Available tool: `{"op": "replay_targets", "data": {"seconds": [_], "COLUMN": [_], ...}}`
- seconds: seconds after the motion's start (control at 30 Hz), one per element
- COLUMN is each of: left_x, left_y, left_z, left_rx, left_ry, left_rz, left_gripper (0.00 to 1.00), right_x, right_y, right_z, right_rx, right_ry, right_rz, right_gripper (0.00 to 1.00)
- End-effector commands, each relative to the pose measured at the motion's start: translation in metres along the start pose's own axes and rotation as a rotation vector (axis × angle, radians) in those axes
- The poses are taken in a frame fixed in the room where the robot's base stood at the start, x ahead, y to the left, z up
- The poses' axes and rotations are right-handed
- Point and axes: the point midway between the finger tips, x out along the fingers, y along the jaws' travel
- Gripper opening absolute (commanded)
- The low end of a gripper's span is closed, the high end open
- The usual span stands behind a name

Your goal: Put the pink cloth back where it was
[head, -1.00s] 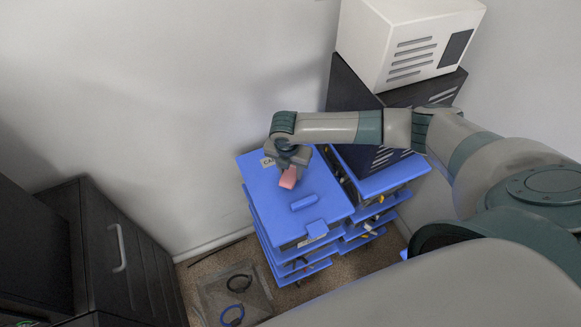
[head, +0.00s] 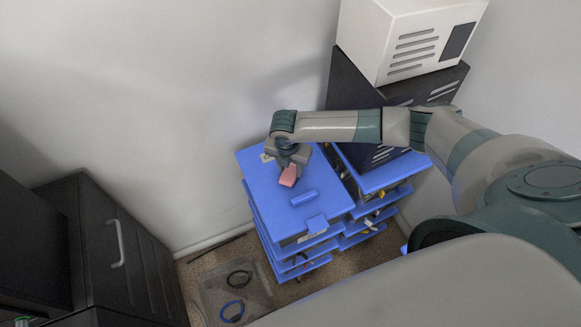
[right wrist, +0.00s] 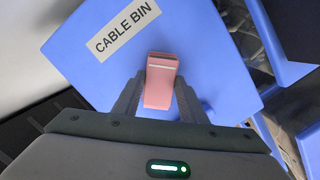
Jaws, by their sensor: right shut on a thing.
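The pink cloth (head: 289,176) is a small folded piece over the blue lid of the bin stack (head: 262,179). It also shows in the right wrist view (right wrist: 160,80), between the fingers and in front of the blue lid with its "CABLE BIN" label (right wrist: 116,37). My right gripper (head: 288,168) is shut on the cloth, pointing down at the rear part of the lid. I cannot tell whether the cloth touches the lid. My left gripper is not in view.
A blue handle (head: 304,198) stands up from the lid's front half. A second blue stack (head: 375,178) carries dark and white computer cases (head: 410,40) at the right. A clear box (head: 238,290) with cables sits on the floor. A black drawer cabinet (head: 110,245) stands left.

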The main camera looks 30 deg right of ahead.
Motion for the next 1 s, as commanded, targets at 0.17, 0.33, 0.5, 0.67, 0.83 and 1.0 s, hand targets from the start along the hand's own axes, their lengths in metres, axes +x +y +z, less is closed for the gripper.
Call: {"op": "replay_targets", "data": {"seconds": [0.17, 0.33, 0.5, 0.67, 0.83, 1.0], "left_x": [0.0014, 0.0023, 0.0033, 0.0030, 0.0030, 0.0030], "left_y": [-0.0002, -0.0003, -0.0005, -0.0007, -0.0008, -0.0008], "left_z": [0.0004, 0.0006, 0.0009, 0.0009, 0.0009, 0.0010], "left_rx": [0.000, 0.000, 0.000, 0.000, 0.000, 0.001], "left_ry": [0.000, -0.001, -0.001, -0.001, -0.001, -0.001], "left_rz": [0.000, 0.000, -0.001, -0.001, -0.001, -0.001], "left_gripper": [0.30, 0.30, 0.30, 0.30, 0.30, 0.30], "right_x": [0.0027, 0.0048, 0.0069, 0.0065, 0.0064, 0.0064], "right_y": [0.0001, 0.0001, 0.0000, 0.0001, 0.0001, 0.0001], "right_z": [-0.0005, -0.0008, -0.0011, -0.0010, -0.0010, -0.0009], "right_rx": [0.000, 0.000, 0.000, 0.000, 0.000, 0.000], "right_ry": [0.000, 0.000, 0.000, 0.000, 0.000, 0.000], "right_rz": [0.000, 0.000, 0.000, 0.000, 0.000, 0.000], "right_gripper": [0.06, 0.06, 0.06, 0.44, 0.44, 0.52]}}
